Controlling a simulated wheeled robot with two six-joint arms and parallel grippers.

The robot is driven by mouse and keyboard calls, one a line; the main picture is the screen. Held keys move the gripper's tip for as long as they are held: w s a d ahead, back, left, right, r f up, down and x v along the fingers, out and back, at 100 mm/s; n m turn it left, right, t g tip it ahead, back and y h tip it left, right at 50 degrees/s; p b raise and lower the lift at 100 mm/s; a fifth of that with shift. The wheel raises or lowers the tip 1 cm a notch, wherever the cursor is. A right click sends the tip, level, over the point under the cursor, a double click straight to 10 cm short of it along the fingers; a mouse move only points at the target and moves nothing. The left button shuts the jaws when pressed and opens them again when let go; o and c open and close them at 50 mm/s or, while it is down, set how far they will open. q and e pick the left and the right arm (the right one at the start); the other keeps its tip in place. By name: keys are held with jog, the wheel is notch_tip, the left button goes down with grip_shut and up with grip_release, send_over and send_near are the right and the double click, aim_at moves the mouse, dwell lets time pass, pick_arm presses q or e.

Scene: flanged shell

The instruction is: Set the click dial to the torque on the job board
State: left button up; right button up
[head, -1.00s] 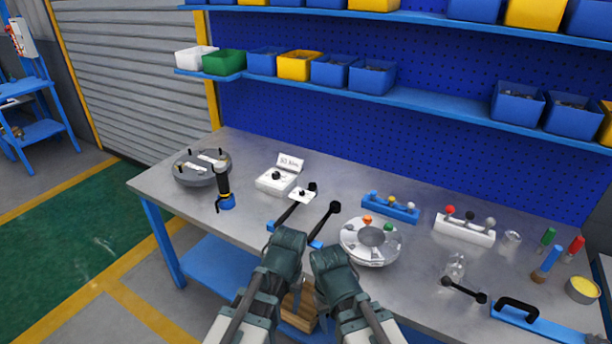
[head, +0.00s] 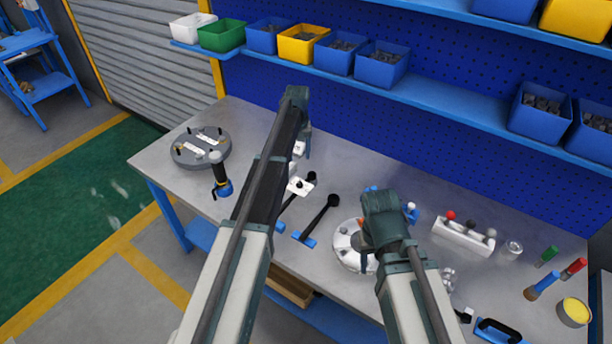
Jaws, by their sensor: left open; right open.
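A white piece (head: 299,148), probably the job board sign, shows in part behind my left arm; its lettering cannot be read now. The base below it is hidden. A small white plate with a dark knob (head: 300,186), possibly the click dial, sits on a dark tool partly covered by my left arm; its setting is too small to read. My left gripper (head: 304,153) is open, pointing down by the sign, its fingertips hard to see. My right gripper (head: 366,242) is open above the round pale flanged shell (head: 345,245), covering part of it.
A dark wrench with a blue end (head: 320,215) lies between the arms. A grey round plate (head: 186,153) and a black-and-blue tool (head: 221,175) stand left. A white rack with coloured knobs (head: 462,236) is on the right. A bin shelf (head: 440,98) overhangs the back.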

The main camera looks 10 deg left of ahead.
aim_at(300, 184)
pick_arm(q)
notch_tip(300, 184, down, 14)
jog(key=b, duration=1.3)
jog(key=shift+b, duration=0.4)
pick_arm(e)
notch_tip(300, 184, down, 14)
jog(key=shift+r, duration=0.1)
pick_arm(q)
jog(key=shift+r, duration=0.1)
grip_shut()
